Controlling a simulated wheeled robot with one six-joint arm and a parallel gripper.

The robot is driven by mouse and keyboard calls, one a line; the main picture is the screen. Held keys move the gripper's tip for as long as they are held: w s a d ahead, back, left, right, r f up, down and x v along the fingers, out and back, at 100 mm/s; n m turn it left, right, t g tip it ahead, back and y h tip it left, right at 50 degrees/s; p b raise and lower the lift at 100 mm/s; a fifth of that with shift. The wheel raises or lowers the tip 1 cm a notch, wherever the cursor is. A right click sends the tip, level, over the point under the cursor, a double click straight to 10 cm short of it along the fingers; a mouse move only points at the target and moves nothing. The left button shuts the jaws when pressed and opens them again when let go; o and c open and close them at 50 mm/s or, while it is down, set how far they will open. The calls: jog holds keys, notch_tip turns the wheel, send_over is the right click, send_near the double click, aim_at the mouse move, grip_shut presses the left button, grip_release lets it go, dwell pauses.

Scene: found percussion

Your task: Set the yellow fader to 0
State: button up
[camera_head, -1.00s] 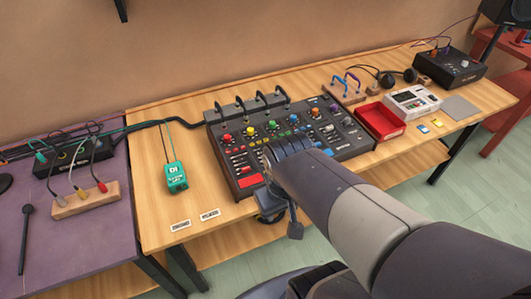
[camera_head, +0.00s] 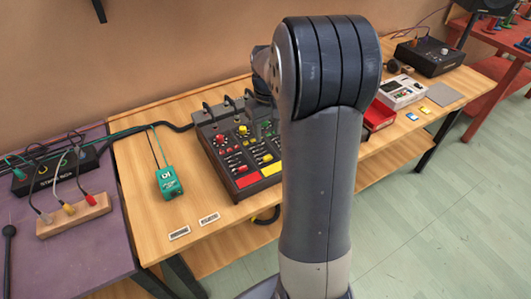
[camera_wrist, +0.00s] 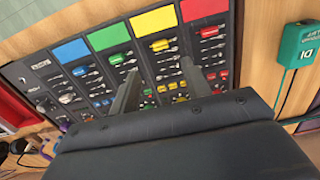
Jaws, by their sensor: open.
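The mixer (camera_head: 228,147) is a dark panel with colored channel strips; my arm hides its right part in the head view. In the wrist view the mixer (camera_wrist: 103,73) appears turned round, with the yellow label (camera_wrist: 153,20) near the top. The yellow fader's cap (camera_wrist: 160,45) shows just below that label, between the red and green channels. It also shows as a small yellow cap (camera_head: 267,157) in the head view. My gripper (camera_wrist: 160,82) is open and empty, its fingers pointing at the panel either side of the yellow column. Contact cannot be told.
A green DI box (camera_head: 168,182) stands left of the mixer, also at the wrist view's right edge (camera_wrist: 300,45). Cables rise from the mixer's back edge. A red tray (camera_head: 379,116) and a pale device (camera_head: 401,92) lie to the right.

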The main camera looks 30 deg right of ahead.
aim_at(268, 156)
notch_tip(268, 156, down, 10)
jog(key=shift+r, duration=0.25)
grip_shut()
dwell(0.5)
